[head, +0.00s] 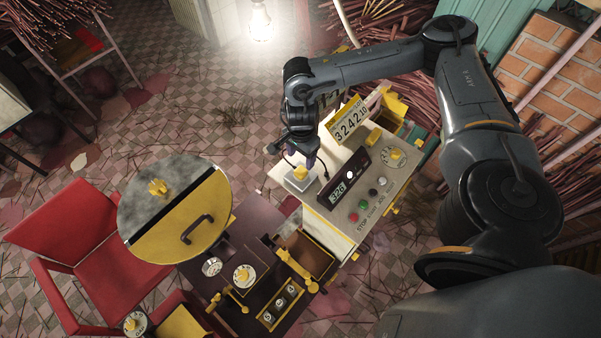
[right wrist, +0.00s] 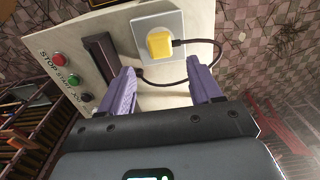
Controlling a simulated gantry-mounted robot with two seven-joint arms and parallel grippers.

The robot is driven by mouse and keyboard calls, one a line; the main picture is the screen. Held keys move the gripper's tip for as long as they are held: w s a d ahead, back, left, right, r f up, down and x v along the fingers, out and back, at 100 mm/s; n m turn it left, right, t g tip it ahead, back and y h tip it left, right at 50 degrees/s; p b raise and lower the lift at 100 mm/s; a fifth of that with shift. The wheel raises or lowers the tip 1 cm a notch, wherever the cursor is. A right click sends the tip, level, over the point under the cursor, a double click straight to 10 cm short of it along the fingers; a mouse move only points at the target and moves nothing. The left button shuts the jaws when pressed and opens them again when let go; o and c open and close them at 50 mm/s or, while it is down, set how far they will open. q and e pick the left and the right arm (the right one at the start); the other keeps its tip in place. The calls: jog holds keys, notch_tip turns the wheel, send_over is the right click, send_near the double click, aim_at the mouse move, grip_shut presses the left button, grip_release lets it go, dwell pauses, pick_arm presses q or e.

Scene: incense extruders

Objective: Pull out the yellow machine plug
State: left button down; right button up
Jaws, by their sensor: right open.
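The yellow plug (head: 300,172) sits in a pale square socket plate (head: 301,182) on the top left end of the cream machine (head: 334,218). In the right wrist view the yellow plug (right wrist: 159,44) is in the socket plate (right wrist: 176,22), with a dark cable (right wrist: 216,62) curving from it. My right gripper (head: 303,160) is above and close to the plug in the head view. In the right wrist view its purple fingers (right wrist: 163,82) are apart, with nothing between them, and the plug lies beyond their tips. My left gripper is not in view.
The machine top carries a digital display (head: 342,189), red, green and dark buttons (head: 365,205), a dial (head: 395,155) and a yellow number sign (head: 348,118). A round yellow-and-grey lid (head: 175,210) and red chair (head: 90,250) stand to the left. Incense sticks pile up behind.

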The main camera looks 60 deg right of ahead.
aim_at(301, 170)
jog(key=shift+f+b, duration=3.1)
jog(key=shift+f, duration=1.05)
grip_shut()
jog(key=shift+r, duration=0.1)
jog(key=shift+r+p, duration=2.55)
jog(key=shift+r, duration=0.3)
